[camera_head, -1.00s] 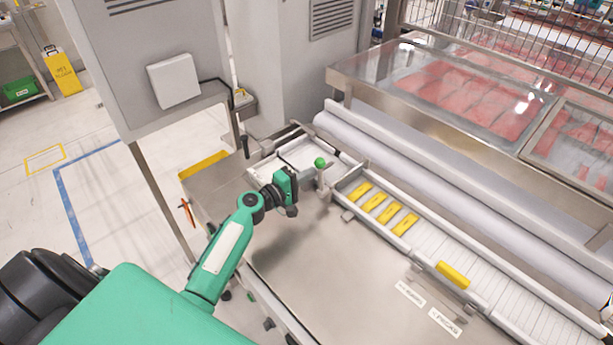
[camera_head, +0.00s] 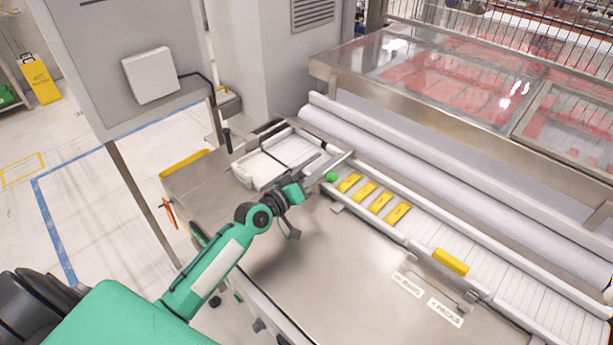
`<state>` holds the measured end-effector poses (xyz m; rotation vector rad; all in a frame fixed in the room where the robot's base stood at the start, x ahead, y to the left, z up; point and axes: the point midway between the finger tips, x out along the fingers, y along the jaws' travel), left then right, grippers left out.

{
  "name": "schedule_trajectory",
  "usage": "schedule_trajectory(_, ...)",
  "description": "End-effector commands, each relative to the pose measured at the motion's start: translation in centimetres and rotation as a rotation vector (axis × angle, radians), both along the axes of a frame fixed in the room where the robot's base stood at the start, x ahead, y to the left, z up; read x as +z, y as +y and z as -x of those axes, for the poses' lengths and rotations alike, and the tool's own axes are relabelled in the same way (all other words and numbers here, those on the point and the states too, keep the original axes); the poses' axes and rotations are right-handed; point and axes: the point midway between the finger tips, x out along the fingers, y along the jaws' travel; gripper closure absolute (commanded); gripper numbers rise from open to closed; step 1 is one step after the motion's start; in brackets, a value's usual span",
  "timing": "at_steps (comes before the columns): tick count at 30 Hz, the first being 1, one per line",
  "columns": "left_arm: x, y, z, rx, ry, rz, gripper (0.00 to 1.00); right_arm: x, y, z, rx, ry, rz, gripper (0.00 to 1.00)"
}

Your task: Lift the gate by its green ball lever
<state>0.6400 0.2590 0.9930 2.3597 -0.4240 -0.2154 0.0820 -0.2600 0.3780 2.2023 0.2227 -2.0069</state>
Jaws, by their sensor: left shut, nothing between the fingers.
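The green ball (camera_head: 331,177) of the lever is beside the end of the white slatted conveyor. A grey metal plate (camera_head: 334,164), which looks like the gate, slants up to the right just behind the ball. My left gripper (camera_head: 307,188) comes in from the left. It is shut and empty, with its fingertips just left of the ball; I cannot tell whether they touch it. The lever's stem is hidden or too small to make out. My right gripper is not in view.
Several yellow blocks (camera_head: 380,202) lie on the conveyor (camera_head: 500,284). A white tray (camera_head: 262,168) is behind my gripper. A white roller (camera_head: 400,146) runs beyond the conveyor. A grey cabinet with a post (camera_head: 143,205) stands at left.

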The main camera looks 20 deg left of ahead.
Motion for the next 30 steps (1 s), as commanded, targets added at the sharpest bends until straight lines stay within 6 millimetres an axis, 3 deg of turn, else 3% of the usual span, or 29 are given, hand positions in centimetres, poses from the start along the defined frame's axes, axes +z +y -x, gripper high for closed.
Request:
schedule_trajectory(15, -1.7, -1.9, 0.7, 0.000, -0.105, -0.303, 1.00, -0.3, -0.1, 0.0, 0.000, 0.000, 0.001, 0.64)
schedule_trajectory(30, -2.1, -2.2, 0.8, 0.000, -0.122, -0.352, 1.00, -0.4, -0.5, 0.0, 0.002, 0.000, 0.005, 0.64)
